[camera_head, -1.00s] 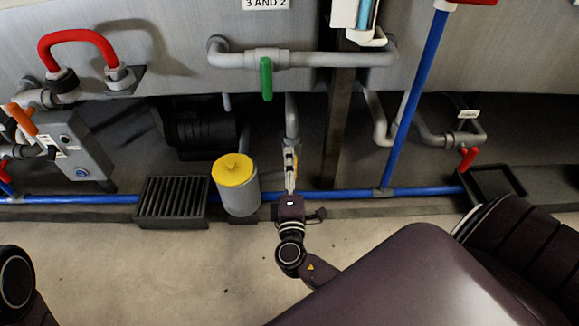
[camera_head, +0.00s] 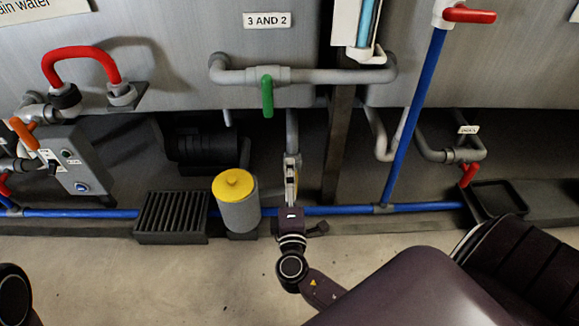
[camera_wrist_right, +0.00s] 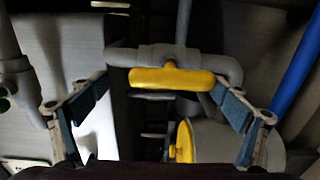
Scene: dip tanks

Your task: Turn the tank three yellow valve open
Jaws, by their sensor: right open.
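The yellow valve handle (camera_wrist_right: 172,77) shows in the right wrist view as a horizontal bar on a grey pipe. My right gripper (camera_wrist_right: 160,87) is open, with one blue-padded finger on each side of the handle. No contact between fingers and handle shows. In the head view my right gripper (camera_head: 291,172) reaches toward the grey pipe below the tank wall, left of a dark post. I cannot make out the yellow handle clearly there. My left gripper is out of view.
A grey canister with a yellow lid (camera_head: 233,185) stands just left of my right gripper. A green valve handle (camera_head: 267,96) hangs above. A blue pipe (camera_head: 345,209) runs low along the floor edge. A black grate (camera_head: 172,213) lies farther left.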

